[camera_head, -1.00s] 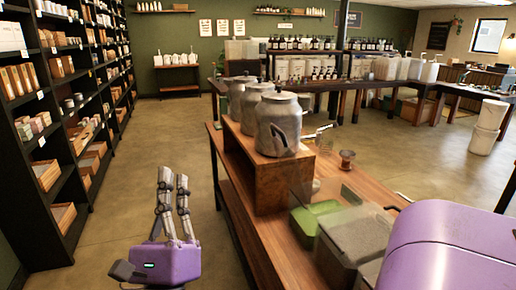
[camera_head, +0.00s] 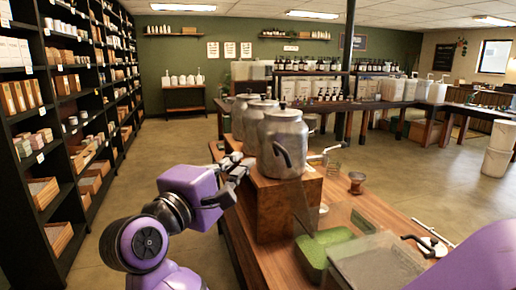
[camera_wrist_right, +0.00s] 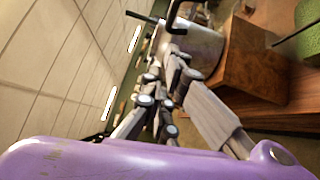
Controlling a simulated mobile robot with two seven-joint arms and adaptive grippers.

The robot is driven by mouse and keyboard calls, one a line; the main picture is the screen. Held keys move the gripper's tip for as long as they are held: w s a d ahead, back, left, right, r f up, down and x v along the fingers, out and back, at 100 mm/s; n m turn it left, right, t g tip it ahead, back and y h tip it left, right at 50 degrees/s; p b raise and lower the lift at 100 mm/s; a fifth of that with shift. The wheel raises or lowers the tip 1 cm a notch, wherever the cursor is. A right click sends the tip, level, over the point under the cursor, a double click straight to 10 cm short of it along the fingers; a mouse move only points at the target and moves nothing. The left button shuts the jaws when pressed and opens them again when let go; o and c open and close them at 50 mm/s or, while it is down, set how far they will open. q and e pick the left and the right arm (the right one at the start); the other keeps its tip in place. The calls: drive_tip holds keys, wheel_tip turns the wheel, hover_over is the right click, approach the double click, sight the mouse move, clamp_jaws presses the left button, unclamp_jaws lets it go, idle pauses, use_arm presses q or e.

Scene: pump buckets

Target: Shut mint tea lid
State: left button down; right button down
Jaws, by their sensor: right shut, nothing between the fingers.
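An open-topped bin of green leaves (camera_head: 333,246), likely the mint tea, stands on the wooden counter in the head view. A clear panel (camera_head: 346,217), apparently its lid, is raised and tilted over it; its exact angle is hard to tell. Part of a green surface (camera_wrist_right: 300,44) shows at the upper right in the wrist view.
A grey-topped bin (camera_head: 380,265) is beside the green one. A small brown cup (camera_head: 356,182) and metal tools (camera_head: 428,243) lie on the counter (camera_head: 385,214).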

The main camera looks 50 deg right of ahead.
drive_tip(key=d, duration=0.2)
drive_tip(key=s+d+p, duration=0.1)
drive_tip(key=d, duration=0.2)
drive_tip(key=shift+s+d+r+p, duration=0.15)
drive_tip(key=shift+d+r+p, duration=0.15)
drive_tip(key=shift+d+r, duration=0.05)
